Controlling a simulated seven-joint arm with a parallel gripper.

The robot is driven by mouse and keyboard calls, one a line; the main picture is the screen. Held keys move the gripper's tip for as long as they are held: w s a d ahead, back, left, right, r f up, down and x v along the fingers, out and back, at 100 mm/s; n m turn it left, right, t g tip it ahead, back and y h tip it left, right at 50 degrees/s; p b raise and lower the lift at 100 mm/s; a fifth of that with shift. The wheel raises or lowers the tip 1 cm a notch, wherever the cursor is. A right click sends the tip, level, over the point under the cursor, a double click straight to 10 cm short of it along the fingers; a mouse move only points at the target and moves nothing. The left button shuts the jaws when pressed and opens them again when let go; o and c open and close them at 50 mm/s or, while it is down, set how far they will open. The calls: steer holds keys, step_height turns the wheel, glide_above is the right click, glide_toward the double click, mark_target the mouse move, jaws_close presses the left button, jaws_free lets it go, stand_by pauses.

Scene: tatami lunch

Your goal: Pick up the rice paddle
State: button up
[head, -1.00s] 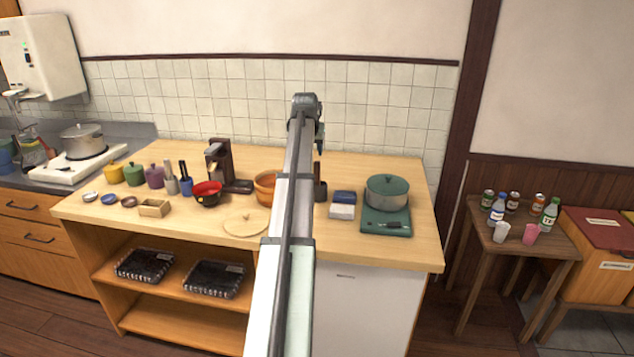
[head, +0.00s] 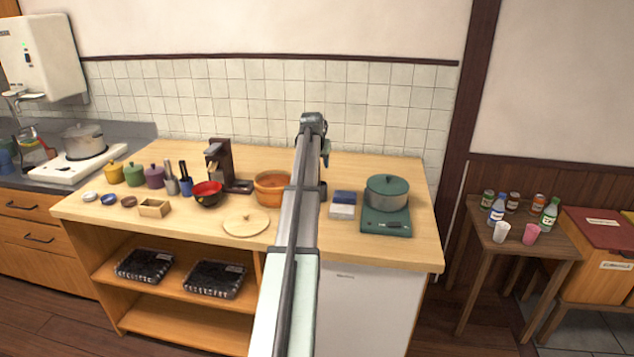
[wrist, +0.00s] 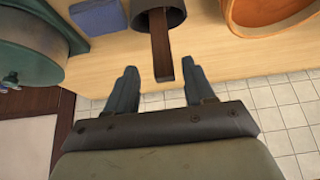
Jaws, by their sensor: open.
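The rice paddle appears to be the dark brown flat handle (wrist: 161,50) standing up out of a dark cylindrical holder (wrist: 172,14) in the wrist view; its other end is hidden inside. In the head view only a sliver of the holder (head: 323,191) shows beside my arm, and the handle is hidden. My gripper (wrist: 161,73) is open, with one finger on each side of the handle's end and visible gaps on both sides. In the head view my gripper (head: 325,152) is above the counter, behind the end of my arm.
On the counter (head: 330,252), an orange bowl (head: 268,196) is left of the holder. Blue and white boxes (head: 343,211) and a green pot (head: 387,194) on a teal base are to its right. A tiled wall (head: 390,120) rises behind. A round wooden lid (head: 246,223) lies in front.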

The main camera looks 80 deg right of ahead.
steer(key=x, duration=0.4)
steer(key=shift+w+f, duration=0.25)
steer(key=shift+f, duration=0.1)
steer(key=shift+c, duration=0.5)
jaws_close()
